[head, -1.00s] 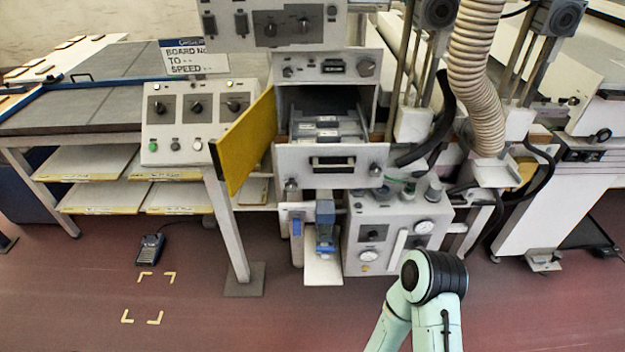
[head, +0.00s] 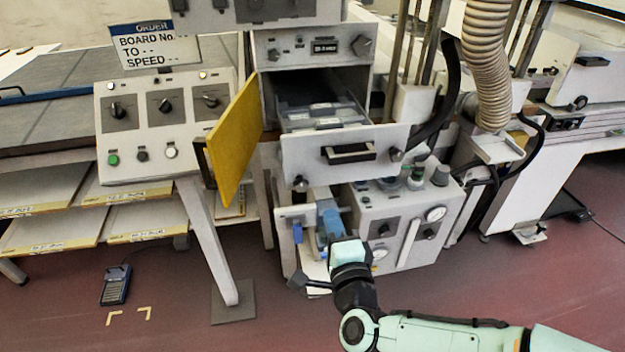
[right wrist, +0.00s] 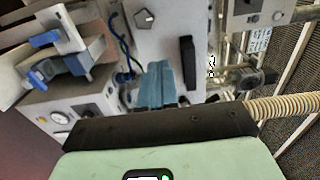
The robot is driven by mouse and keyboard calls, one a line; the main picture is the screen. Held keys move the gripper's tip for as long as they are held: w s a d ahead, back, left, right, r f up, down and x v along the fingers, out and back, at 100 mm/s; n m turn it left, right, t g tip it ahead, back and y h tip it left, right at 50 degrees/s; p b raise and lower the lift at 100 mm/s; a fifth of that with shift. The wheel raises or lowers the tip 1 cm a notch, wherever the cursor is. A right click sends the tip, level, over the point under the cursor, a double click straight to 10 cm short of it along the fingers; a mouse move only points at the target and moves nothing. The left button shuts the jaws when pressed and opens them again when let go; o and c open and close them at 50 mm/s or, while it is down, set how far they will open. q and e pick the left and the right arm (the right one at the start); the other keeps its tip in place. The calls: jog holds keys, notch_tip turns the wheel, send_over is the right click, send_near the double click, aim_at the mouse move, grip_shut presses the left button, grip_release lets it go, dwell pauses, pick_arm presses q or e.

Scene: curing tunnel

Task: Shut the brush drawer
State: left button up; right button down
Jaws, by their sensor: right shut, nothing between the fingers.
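The brush drawer (head: 305,158) stands pulled out of its cabinet, with a white front, a black bar handle (head: 348,153) and grey-blue contents behind it. In the right wrist view, a white panel with a black handle (right wrist: 188,62) that looks like the drawer front lies beyond my fingers. My right gripper (head: 327,208) is below the drawer front in the head view, its blue fingers pointing up and overlapping a blue part there. The fingers also show in the right wrist view (right wrist: 157,70), shut and empty. Contact with the drawer cannot be told. My left gripper is out of view.
A yellow door (head: 235,140) stands open left of the drawer. A button panel (head: 165,125) is further left. A gauge box (head: 405,230) sits below right, near my arm. A ribbed hose (head: 487,70) and black hose hang at right.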

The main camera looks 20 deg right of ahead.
aim_at(315, 170)
jog(key=x, duration=1.3)
jog(key=shift+w+p, duration=0.1)
jog(key=shift+p, duration=0.25)
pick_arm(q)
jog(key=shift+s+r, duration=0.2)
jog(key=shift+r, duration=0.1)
